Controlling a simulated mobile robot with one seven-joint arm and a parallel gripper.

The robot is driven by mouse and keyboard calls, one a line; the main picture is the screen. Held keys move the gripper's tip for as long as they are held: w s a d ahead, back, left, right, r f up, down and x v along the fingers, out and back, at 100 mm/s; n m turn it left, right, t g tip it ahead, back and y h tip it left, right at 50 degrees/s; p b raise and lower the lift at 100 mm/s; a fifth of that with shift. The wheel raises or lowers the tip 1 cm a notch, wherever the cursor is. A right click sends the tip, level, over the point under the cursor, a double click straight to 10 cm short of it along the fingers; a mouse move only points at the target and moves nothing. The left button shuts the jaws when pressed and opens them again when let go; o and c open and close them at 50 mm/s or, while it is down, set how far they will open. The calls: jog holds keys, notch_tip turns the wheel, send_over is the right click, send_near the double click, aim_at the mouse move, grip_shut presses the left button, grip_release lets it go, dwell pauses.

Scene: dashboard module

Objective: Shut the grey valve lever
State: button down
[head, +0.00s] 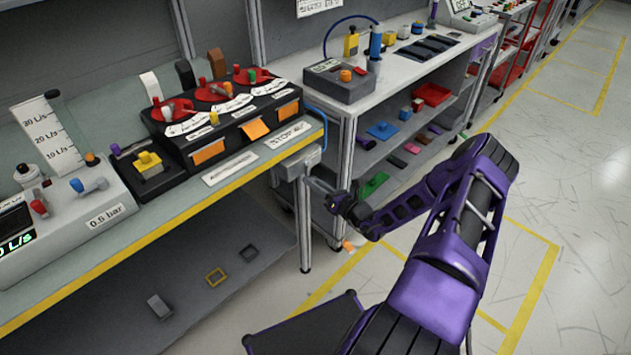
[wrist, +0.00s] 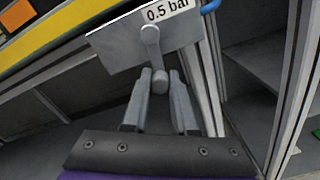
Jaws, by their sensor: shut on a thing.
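The grey valve lever (wrist: 151,45) is mounted on a grey panel (wrist: 120,42) labelled 0.5 bar in the wrist view. The lever hangs down from its pivot, and its rounded end sits between my fingertips. My gripper (wrist: 161,84) is shut on the end of the lever, with one grey finger on each side. In the head view, a grey box (head: 299,167) is fixed at the bench's right front corner, and my gripper (head: 325,188) is beside it. The lever is too small there to make out clearly.
The bench's yellow front edge (head: 172,238) runs just left of the grey box. A bench leg (head: 304,232) stands below it. A shelf unit (head: 392,150) with several small parts stands behind my arm. A blue tube (wrist: 210,6) shows near the panel. The floor at right is clear.

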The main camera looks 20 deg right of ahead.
aim_at(294, 171)
jog(key=a+r+m+p, duration=0.1)
jog(key=m, duration=0.3)
jog(key=s+a+r+m+p, duration=0.1)
jog(key=m, duration=0.3)
jog(key=a+r+m+p, duration=0.1)
jog(key=m, duration=0.3)
jog(key=shift+s+a+r+m+p, duration=0.2)
jog(key=shift+a+m+p, duration=0.1)
jog(key=shift+a+p, duration=0.05)
jog(key=shift+a+r+m, duration=0.1)
jog(key=shift+r+m, duration=0.25)
jog(key=shift+m, duration=0.55)
jog(key=shift+r+m, duration=0.35)
jog(key=shift+m, duration=0.55)
jog(key=shift+r, duration=0.1)
jog(key=c, duration=0.7)
grip_release()
